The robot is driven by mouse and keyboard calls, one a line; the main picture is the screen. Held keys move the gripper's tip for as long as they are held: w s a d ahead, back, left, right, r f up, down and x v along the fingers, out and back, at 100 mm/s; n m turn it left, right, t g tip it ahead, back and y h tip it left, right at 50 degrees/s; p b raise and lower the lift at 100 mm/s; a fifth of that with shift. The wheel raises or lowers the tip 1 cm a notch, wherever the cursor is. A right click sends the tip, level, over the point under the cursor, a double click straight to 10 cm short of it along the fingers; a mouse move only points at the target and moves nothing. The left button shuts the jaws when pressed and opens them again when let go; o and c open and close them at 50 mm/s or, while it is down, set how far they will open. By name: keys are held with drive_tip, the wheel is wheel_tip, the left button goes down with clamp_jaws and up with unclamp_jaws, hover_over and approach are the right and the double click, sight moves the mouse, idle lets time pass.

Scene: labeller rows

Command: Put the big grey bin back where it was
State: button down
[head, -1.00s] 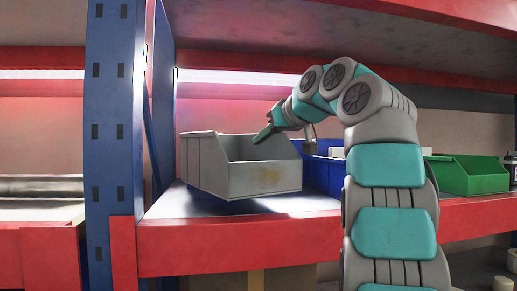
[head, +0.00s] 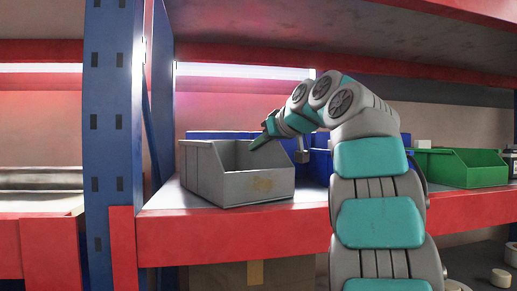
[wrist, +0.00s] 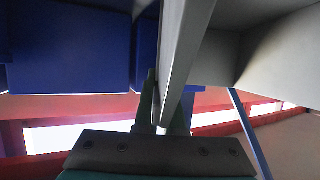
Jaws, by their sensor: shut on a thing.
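The big grey bin (head: 245,188) is at the left end of the red-edged shelf, close to the blue upright. It looks nearly level, low over the shelf surface or resting on it; I cannot tell whether it touches. My gripper (head: 262,140) is shut on the bin's upper wall, reaching in from the right. In the wrist view, the gripper (wrist: 160,105) has its fingers on both sides of the grey bin wall (wrist: 187,45). The bin's far side is partly hidden.
Blue bins (head: 320,163) stand behind and right of the grey bin. A green bin (head: 460,168) stands further right. The blue upright (head: 112,130) bounds the left side. A cardboard box (head: 240,275) is below the shelf, whose front edge is red (head: 235,238).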

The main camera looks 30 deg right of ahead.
sight(282, 148)
idle(0.3)
drive_tip(key=c, duration=1)
unclamp_jaws()
drive_tip(key=shift+f, duration=0.1)
drive_tip(key=v, duration=1)
drive_tip(key=shift+s+r, duration=0.25)
drive_tip(key=shift+r, duration=0.05)
drive_tip(key=shift+s+d+r, duration=0.1)
drive_tip(key=shift+s+r, duration=0.05)
drive_tip(key=shift+s, duration=0.55)
